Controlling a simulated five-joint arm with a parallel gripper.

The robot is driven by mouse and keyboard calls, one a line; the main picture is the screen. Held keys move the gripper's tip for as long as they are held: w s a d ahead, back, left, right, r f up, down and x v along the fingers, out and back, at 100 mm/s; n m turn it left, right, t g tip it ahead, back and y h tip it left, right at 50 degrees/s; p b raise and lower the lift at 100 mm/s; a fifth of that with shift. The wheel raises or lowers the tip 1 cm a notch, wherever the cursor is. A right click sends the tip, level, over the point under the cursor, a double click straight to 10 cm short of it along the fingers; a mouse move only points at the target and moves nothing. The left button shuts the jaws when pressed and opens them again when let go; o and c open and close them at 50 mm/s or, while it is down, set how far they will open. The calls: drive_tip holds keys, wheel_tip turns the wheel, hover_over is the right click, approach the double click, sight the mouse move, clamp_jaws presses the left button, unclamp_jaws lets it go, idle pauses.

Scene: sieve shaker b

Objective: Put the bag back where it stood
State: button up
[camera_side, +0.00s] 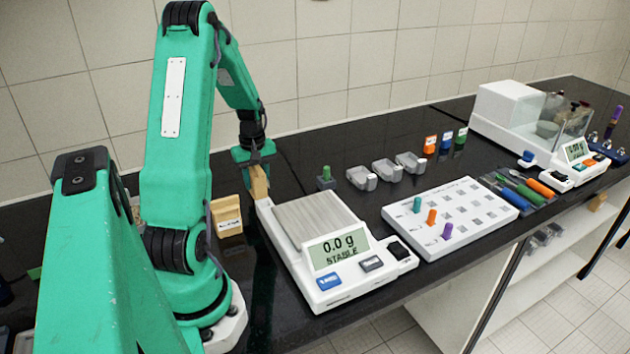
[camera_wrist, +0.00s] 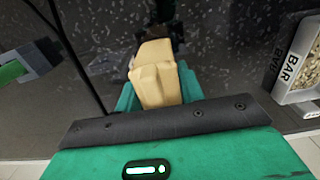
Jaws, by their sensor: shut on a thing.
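A small tan bag (camera_side: 259,184) is held in my gripper (camera_side: 256,160), just behind and left of the white balance. The bag hangs below the jaws in the side view, and I cannot tell whether its bottom touches the black bench. In the wrist view the bag (camera_wrist: 158,76) stands out between the green jaws, which are shut on it. The balance (camera_side: 336,250) has a grey plate (camera_side: 312,217) with nothing on it, and its display reads 0.0 g STABLE.
A tan labelled holder (camera_side: 227,216) stands left of the balance, near my arm. A container with grainy contents (camera_wrist: 299,65) is at the wrist view's right. A green-topped piece (camera_side: 325,175) and grey trays (camera_side: 384,170) stand behind the balance; a white peg board (camera_side: 450,215) is right of it.

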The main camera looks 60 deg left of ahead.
drive_tip(key=o, duration=1.2)
drive_tip(key=shift+c, duration=0.2)
drive_tip(key=shift+r, duration=0.1)
wheel_tip(320, 180, up, 12)
drive_tip(key=shift+f, duration=0.15)
